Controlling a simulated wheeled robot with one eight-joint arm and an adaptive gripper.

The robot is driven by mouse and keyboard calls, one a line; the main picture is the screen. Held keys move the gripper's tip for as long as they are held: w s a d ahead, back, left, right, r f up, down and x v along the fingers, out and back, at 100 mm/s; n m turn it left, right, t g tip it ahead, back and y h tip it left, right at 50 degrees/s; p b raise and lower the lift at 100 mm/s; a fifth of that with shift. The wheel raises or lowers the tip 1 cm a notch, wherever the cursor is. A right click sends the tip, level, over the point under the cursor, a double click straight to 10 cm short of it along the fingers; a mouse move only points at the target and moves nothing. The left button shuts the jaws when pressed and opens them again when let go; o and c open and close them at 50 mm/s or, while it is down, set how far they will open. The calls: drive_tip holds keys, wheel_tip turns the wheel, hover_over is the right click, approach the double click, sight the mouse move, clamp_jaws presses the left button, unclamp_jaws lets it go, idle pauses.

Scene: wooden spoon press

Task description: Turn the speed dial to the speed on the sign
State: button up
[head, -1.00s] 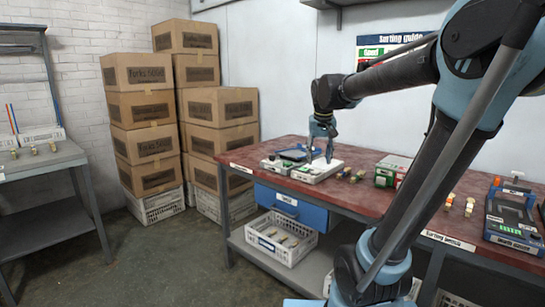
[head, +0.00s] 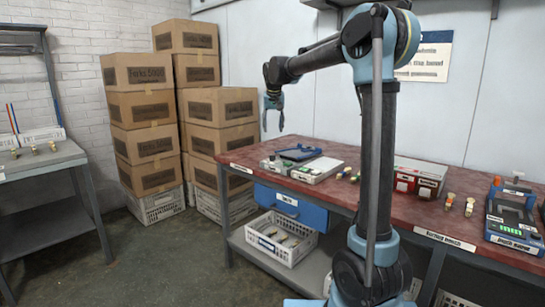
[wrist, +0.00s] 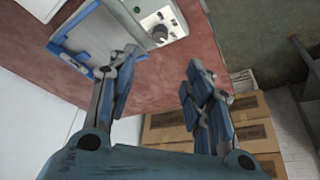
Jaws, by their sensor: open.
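The speed dial (wrist: 160,33) looks like a dark round knob on the pale face of a small control box (wrist: 176,17) in the wrist view. That box (head: 271,164) stands at the bench's left end in the head view; its setting is too small to read. My gripper (head: 273,108) is in the air above that end, apart from the box. The wrist view shows its two fingers (wrist: 162,66) spread with nothing between them. A wall sign (head: 428,57) is partly hidden by my arm, and I cannot read a speed on it.
A blue-framed device (head: 300,153) sits beside the control box. A white box (head: 318,170), red-and-white boxes (head: 420,173) and a blue machine (head: 513,215) stand farther right on the red bench top (head: 383,202). Stacked cartons (head: 219,107) stand left of the bench.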

sight(272, 155)
drive_tip(key=x, duration=1.6)
drive_tip(key=shift+w+f, duration=0.15)
drive_tip(key=shift+f, duration=0.25)
drive_tip(key=c, duration=1)
